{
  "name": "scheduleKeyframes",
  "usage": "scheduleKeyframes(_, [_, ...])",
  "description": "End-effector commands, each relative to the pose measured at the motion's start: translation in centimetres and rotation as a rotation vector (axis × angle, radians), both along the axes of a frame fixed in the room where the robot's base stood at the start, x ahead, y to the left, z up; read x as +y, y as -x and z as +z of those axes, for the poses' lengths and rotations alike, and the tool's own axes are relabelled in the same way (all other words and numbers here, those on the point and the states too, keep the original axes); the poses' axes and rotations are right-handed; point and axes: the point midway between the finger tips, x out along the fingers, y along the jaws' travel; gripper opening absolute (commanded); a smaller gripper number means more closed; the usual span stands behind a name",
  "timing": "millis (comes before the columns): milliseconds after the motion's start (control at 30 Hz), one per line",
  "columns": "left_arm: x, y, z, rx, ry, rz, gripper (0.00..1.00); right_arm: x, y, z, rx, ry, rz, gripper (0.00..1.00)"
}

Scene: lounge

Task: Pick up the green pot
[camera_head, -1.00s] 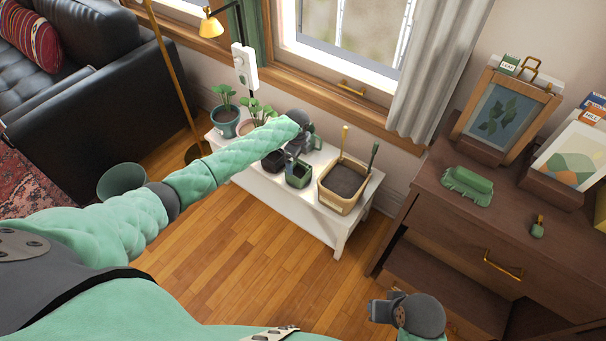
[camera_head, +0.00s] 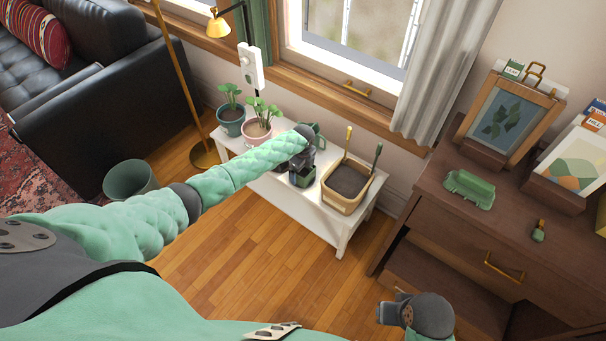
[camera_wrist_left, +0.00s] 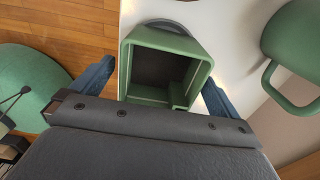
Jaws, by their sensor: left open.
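The green pot (camera_head: 303,180) is small and square with a dark inside, and stands on the white bench (camera_head: 338,238). In the left wrist view the green pot (camera_wrist_left: 188,48) lies between the two blue-grey fingers, seen from above. My left gripper (camera_wrist_left: 158,74) is open, with one finger on each side of the pot; I cannot tell whether they touch it. In the head view my left gripper (camera_head: 300,163) is at the pot and hides part of it. My right gripper (camera_head: 388,312) is low at the front, away from the bench; its jaw opening is unclear.
A green watering can (camera_head: 320,138) stands close behind the pot; it also shows in the wrist view (camera_wrist_left: 292,42). A tan planter (camera_head: 343,192) with tools is to the right. Potted plants (camera_head: 257,128) stand to the left. A brown dresser (camera_head: 440,218) is at right.

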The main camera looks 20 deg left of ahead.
Motion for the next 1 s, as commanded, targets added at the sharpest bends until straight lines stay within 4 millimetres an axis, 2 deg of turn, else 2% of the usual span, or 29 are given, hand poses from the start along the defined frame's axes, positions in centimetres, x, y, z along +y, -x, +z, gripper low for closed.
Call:
scheduleKeyframes(233, [0.0, 0.0, -0.1, -0.001, 0.000, 0.000, 0.98, 0.0, 0.1, 0.1, 0.001, -0.001, -0.001, 0.36])
scheduleKeyframes(467, [0.0, 0.0, -0.1, -0.001, 0.000, 0.000, 0.53, 0.0, 0.1, 0.0, 0.002, 0.000, -0.002, 0.36])
scheduleKeyframes(767, [0.0, -0.1, 0.2, -0.002, 0.001, 0.000, 0.52, -0.1, 0.0, -0.1, 0.003, 0.001, -0.001, 0.36])
scheduleKeyframes(867, [0.0, -0.1, 1.0, -0.004, 0.001, 0.000, 0.52, -0.1, -0.1, -0.3, -0.001, 0.000, 0.000, 0.36])
scheduleKeyframes(1000, [0.0, -0.1, 3.3, -0.004, 0.001, -0.001, 0.52, 0.1, -0.2, -0.6, -0.008, -0.005, 0.003, 0.36])
